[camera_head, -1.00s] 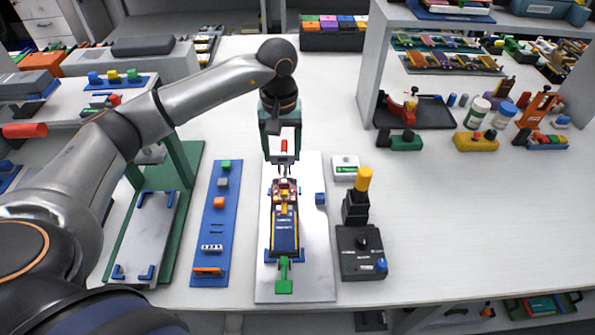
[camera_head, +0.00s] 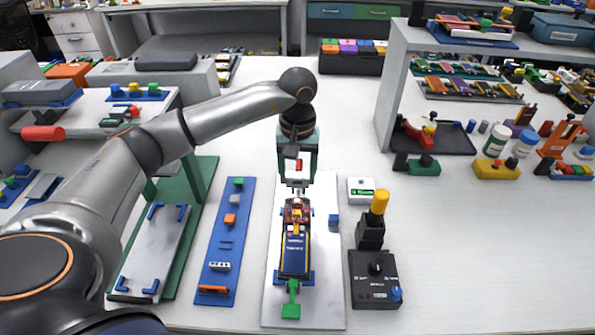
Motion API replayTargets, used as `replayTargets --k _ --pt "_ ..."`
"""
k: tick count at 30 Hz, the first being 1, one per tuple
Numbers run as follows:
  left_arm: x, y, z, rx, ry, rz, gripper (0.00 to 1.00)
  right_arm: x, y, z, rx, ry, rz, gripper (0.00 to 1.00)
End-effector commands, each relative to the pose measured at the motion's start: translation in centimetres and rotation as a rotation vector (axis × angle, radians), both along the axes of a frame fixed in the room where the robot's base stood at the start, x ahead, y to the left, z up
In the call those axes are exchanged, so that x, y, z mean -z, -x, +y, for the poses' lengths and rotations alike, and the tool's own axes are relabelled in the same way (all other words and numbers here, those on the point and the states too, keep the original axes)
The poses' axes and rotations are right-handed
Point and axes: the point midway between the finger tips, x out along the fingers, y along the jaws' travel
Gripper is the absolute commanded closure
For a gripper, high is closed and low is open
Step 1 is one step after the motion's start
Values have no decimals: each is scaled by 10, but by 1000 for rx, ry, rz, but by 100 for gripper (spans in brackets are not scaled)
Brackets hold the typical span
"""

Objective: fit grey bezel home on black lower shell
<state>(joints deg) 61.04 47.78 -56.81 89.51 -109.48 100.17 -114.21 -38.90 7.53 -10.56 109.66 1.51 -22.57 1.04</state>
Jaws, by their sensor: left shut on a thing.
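The black lower shell (camera_head: 280,262) lies lengthwise in a fixture on a white plate (camera_head: 325,285). A dark blue pouch cell (camera_head: 295,258) fills its near part, and a red-brown part with yellow bits (camera_head: 297,213) sits at its far end. My left gripper (camera_head: 298,187) points down just above that far end. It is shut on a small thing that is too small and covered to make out. I cannot pick out the grey bezel with certainty. My right gripper is not in view.
A green clamp (camera_head: 291,300) stands at the shell's near end. A black control box (camera_head: 375,280) with a yellow-topped post is on the right. The table at right front is clear.

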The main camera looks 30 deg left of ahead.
Motion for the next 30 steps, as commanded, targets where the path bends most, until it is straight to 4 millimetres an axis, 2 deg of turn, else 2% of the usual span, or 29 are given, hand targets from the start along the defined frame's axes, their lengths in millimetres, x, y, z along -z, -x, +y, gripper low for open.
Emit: replayTargets --k 1,3,9,18,30 --pt "10 0 0 -1 0 1 85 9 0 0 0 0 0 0" --pt "17 0 0 -1 0 1 85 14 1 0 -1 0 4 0" --pt "31 0 0 -1 0 0 85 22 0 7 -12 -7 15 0" --pt "33 0 0 -1 0 0 85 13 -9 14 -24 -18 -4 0" --pt "33 0 0 -1 0 0 85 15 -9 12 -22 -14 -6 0"
